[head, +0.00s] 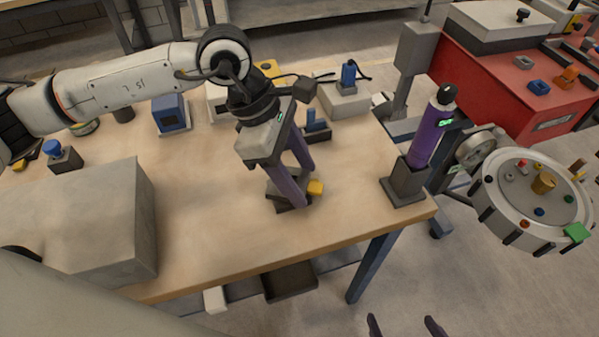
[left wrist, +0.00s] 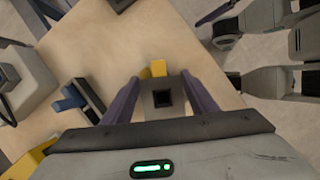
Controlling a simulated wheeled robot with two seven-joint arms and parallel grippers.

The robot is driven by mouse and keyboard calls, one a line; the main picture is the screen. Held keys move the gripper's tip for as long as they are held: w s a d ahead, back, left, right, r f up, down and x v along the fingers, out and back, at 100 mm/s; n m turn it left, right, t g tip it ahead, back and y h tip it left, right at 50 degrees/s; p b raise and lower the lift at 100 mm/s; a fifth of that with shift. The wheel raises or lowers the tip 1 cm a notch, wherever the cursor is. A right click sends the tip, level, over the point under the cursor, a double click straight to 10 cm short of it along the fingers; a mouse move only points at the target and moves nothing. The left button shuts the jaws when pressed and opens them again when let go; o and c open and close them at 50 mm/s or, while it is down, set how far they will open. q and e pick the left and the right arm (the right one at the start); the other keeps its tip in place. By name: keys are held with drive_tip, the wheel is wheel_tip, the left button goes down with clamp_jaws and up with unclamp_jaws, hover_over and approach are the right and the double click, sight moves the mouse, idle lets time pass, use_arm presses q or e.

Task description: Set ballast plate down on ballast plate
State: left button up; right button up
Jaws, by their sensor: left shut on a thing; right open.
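My left gripper (head: 303,186) points down over the table, its purple fingers shut on a dark grey ballast plate (head: 275,187). In the left wrist view this plate (left wrist: 163,84) sits between the fingers (left wrist: 163,100) and has a square dark hole in its middle. Another dark plate edge (head: 287,208) shows just below it in the head view, mostly hidden by the fingers. I cannot tell whether the two touch. A yellow block (head: 315,188) is right beside them. My right gripper (head: 406,326) is open and empty at the bottom edge, away from the table.
A large grey box (head: 95,220) stands at the table's left front. A purple cylinder in a dark stand (head: 405,185) is at the right corner. Blue items (head: 170,114) and a blue-topped fixture (head: 347,75) stand behind. Bare wood (head: 215,215) lies left of the plates.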

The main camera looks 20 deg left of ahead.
use_arm(q)
drive_tip(key=shift+f+b, duration=0.3)
drive_tip(key=shift+b, duration=0.25)
drive_tip(key=shift+f+b, duration=0.15)
drive_tip(key=shift+b, duration=0.3)
idle(0.5)
drive_tip(key=o, duration=1.6)
drive_tip(key=shift+o, duration=0.2)
drive_tip(key=shift+r+p, duration=2.05)
drive_tip(key=shift+r, duration=1.95)
